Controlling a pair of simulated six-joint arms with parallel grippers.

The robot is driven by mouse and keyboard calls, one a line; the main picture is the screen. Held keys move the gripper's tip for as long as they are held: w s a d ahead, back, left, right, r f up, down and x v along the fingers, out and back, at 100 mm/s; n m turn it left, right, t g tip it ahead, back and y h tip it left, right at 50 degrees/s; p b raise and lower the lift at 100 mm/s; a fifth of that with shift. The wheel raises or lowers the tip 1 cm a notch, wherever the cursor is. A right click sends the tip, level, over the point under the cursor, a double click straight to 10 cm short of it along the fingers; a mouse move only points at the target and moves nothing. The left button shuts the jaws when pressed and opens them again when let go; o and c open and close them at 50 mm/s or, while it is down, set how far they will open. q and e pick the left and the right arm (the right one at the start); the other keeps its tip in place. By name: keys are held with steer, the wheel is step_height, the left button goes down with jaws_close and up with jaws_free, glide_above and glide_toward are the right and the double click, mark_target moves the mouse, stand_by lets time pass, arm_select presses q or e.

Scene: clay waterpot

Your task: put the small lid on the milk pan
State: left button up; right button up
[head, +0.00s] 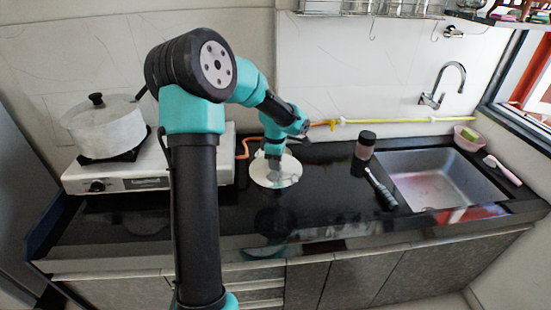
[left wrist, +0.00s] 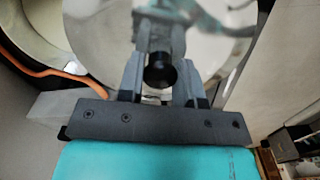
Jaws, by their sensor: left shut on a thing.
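The small lid (head: 286,181) is a pale, shiny disc over the middle of the black counter. My left gripper (head: 275,170) is above its centre. In the left wrist view, the fingers of my left gripper (left wrist: 160,72) are shut on the lid's black knob (left wrist: 160,74), with the shiny lid (left wrist: 95,35) spread out beyond. I cannot tell whether the lid touches the counter. An open round vessel (left wrist: 35,28) with a pale inside, possibly the milk pan, shows at the upper left there. In the head view my arm hides that area. My right gripper is not in view.
A white pot (head: 105,128) with its lid on stands on the left of the stove (head: 150,176). An orange hose (head: 242,148) runs beside the stove. A jar (head: 365,145), a brush (head: 380,188) and the sink (head: 440,185) are to the right. The counter's front middle is clear.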

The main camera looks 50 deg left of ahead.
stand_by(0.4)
arm_select(q)
steer(key=shift+r+n, duration=0.4)
steer(key=shift+a, duration=0.1)
steer(key=w+a+f, duration=0.1)
steer(key=w+a, duration=0.9)
steer(key=a, duration=0.2)
steer(key=shift+w+f, duration=0.3)
steer(key=shift+f, duration=1.75)
steer(key=shift+f, duration=0.35)
